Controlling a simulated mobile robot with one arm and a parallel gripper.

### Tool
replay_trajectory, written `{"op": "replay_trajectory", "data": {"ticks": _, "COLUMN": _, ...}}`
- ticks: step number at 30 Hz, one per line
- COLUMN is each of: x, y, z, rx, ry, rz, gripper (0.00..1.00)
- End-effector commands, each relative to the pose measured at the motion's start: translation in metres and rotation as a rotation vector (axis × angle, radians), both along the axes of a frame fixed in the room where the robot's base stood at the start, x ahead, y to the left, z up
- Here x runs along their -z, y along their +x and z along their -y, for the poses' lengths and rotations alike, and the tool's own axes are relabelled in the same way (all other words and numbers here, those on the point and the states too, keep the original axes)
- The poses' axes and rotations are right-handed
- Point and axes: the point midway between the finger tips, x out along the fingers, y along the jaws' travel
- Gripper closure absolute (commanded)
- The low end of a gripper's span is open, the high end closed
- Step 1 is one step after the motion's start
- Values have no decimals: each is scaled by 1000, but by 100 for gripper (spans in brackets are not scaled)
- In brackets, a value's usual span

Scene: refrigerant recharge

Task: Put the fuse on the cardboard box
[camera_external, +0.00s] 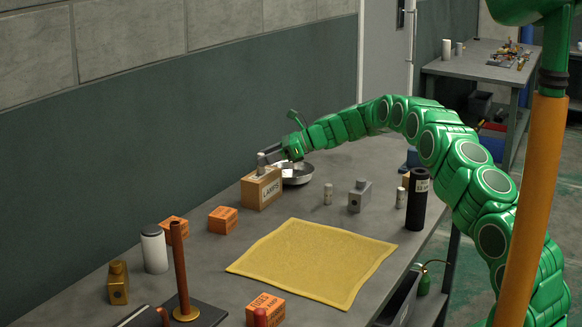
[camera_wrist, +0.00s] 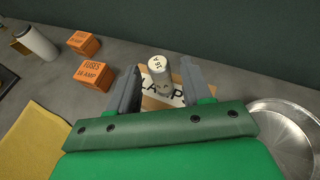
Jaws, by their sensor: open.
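The cardboard box (camera_external: 260,190), marked LAMPS, stands on the workbench near the wall. A small grey fuse (camera_wrist: 161,76) with a white, marked end cap stands upright on top of the box (camera_wrist: 152,103) in the wrist view. My gripper (camera_external: 266,158) is just above the box; in the wrist view my gripper (camera_wrist: 157,80) is open, with a finger on either side of the fuse. Gaps show between the fuse and both fingers. In the external view the fuse is mostly hidden by my gripper.
A round metal pan (camera_external: 297,174) sits right beside the box. Orange fuse cartons (camera_external: 223,220), a white canister (camera_external: 154,249) and a yellow cloth (camera_external: 312,262) lie around.

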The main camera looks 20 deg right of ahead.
Motion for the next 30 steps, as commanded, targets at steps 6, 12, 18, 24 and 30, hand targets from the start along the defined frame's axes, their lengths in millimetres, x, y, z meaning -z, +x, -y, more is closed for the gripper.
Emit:
{"op": "replay_trajectory", "data": {"ticks": 6, "x": -9, "y": -4, "z": 18, "rx": 2, "ry": 1, "rz": 1, "gripper": 51}}
{"op": "replay_trajectory", "data": {"ticks": 12, "x": -24, "y": -13, "z": 50, "rx": 3, "ry": 1, "rz": 1, "gripper": 51}}
{"op": "replay_trajectory", "data": {"ticks": 18, "x": -36, "y": -21, "z": 81, "rx": 1, "ry": 1, "rz": 0, "gripper": 51}}
{"op": "replay_trajectory", "data": {"ticks": 24, "x": -46, "y": -26, "z": 101, "rx": 0, "ry": 0, "rz": 2, "gripper": 51}}
{"op": "replay_trajectory", "data": {"ticks": 30, "x": -48, "y": -29, "z": 107, "rx": 0, "ry": -1, "rz": 2, "gripper": 51}}
